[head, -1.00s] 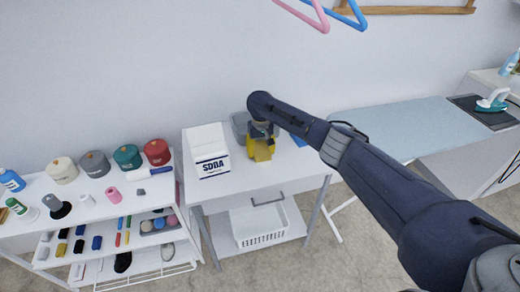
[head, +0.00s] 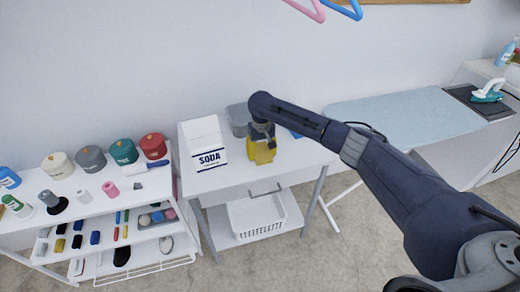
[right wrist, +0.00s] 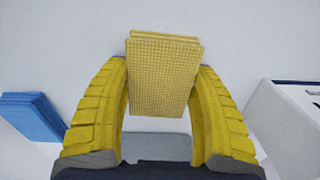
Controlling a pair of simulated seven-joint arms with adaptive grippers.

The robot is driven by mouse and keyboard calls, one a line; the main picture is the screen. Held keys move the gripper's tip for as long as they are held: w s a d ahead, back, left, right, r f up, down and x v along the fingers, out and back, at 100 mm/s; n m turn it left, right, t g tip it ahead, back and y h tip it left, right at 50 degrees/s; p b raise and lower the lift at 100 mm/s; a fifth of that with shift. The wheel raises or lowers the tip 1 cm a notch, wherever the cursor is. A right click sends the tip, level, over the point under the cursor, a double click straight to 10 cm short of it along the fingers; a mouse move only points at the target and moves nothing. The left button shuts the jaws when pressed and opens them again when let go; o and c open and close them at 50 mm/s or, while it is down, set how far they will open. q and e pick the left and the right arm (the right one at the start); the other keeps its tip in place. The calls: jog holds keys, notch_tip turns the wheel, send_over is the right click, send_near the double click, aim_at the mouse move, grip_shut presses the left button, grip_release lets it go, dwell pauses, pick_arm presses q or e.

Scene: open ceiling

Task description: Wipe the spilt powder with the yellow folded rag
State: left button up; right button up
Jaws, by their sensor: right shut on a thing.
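My right gripper (head: 262,158) is over the white table (head: 290,165), just right of the soda box. In the right wrist view its yellow fingers (right wrist: 162,95) are shut on the yellow folded rag (right wrist: 165,75), a waffle-textured layered pad. The rag is hard to tell from the yellow fingers in the head view. The spilt powder cannot be made out on the white tabletop in either view. My left gripper is not in view.
The white soda box (head: 204,145) stands left of the gripper. A grey bin (head: 238,120) is behind it. A blue folded cloth (right wrist: 32,117) lies on the other side.

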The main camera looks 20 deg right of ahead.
aim_at(265, 165)
jog(key=shift+s+f, duration=0.1)
jog(key=shift+s, duration=2.45)
jog(key=shift+r, duration=3.05)
jog(key=shift+r, duration=0.1)
jog(key=shift+r, duration=1.4)
